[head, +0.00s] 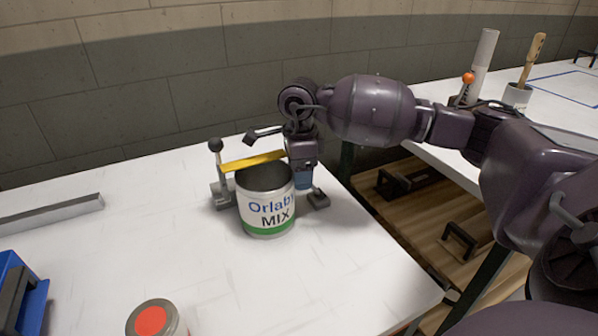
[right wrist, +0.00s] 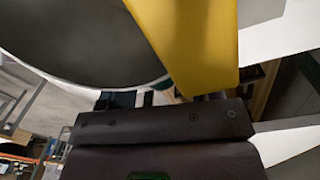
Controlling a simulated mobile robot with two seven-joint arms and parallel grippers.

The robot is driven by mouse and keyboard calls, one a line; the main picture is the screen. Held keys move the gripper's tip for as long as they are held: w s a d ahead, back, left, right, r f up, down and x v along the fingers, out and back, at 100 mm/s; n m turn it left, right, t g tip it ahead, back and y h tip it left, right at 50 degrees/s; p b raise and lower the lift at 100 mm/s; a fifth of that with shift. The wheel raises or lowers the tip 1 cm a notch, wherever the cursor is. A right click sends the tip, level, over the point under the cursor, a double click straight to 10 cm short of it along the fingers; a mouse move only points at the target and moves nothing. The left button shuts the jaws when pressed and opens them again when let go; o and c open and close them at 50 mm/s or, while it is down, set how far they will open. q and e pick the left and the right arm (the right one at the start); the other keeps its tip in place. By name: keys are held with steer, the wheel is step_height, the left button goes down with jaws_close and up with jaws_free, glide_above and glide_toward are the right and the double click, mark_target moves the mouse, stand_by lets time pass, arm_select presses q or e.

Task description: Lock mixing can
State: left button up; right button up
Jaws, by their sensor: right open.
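The mixing can (head: 266,212), grey with an "Orlab MIX" label and a green band, stands upright on the white table, its open top showing a dark inside. A yellow bar (head: 252,161) lies across the back of its rim. A clamp lever with a black knob (head: 216,145) rises at the can's left. My right gripper (head: 302,166) is open, pointing down close beside the can's right rim, by the bar's right end. The right wrist view shows the bar (right wrist: 190,45) and the can's rim (right wrist: 110,84) close to my gripper. Contact cannot be told. My left gripper is out of view.
A grey metal bar (head: 50,213) lies on the table at left, and a blue holder (head: 20,290) stands below it. A container with a red-orange top (head: 151,321) stands at the front.

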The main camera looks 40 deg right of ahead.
steer(key=c, duration=0.6)
jaws_close()
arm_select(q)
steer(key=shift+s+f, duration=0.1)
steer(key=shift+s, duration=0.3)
